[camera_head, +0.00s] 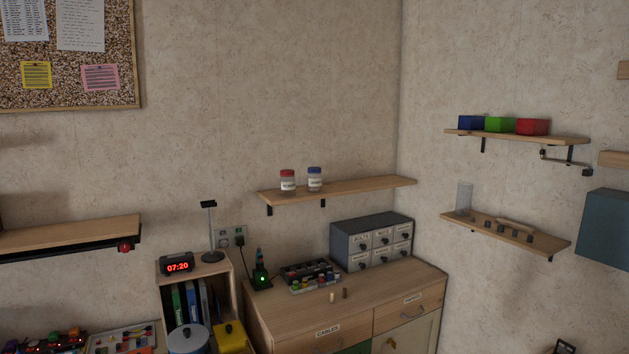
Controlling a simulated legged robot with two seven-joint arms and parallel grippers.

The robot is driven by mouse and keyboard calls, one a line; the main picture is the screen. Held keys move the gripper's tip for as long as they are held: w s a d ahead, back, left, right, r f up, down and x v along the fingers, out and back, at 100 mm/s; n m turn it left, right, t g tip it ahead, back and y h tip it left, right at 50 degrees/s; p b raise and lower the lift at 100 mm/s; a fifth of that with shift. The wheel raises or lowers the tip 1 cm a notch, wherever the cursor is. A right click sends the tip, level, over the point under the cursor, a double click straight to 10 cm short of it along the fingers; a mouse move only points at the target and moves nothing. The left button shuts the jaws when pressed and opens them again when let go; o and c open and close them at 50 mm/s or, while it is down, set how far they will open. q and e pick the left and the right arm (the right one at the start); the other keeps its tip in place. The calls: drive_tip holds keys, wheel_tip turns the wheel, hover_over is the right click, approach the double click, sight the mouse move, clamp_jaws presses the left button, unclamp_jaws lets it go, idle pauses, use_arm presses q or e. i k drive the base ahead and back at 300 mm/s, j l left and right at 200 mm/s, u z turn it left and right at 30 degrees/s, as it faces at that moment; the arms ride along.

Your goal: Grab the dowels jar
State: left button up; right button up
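Two small labelled jars stand upright side by side on the wooden wall shelf near the middle of the view. One jar has a red lid (288,181). The other jar has a blue lid (315,179). Both have white labels, too small to read, so I cannot tell which is the dowels jar. The jars stand on the left part of the shelf (375,184). Neither of my grippers shows in the view.
Below the shelf is a wooden cabinet (420,285) bearing a grey drawer unit (371,242), a tray of small parts (311,275) and a black device with a green light (260,272). A lamp (210,232) stands left. The shelf's right part is bare.

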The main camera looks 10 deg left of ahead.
sight(313, 180)
drive_tip(key=u, duration=0.45)
drive_tip(key=i+l+u, duration=0.3)
drive_tip(key=u, duration=0.2)
drive_tip(key=i+l+u, duration=0.65)
drive_tip(key=l+u, duration=0.35)
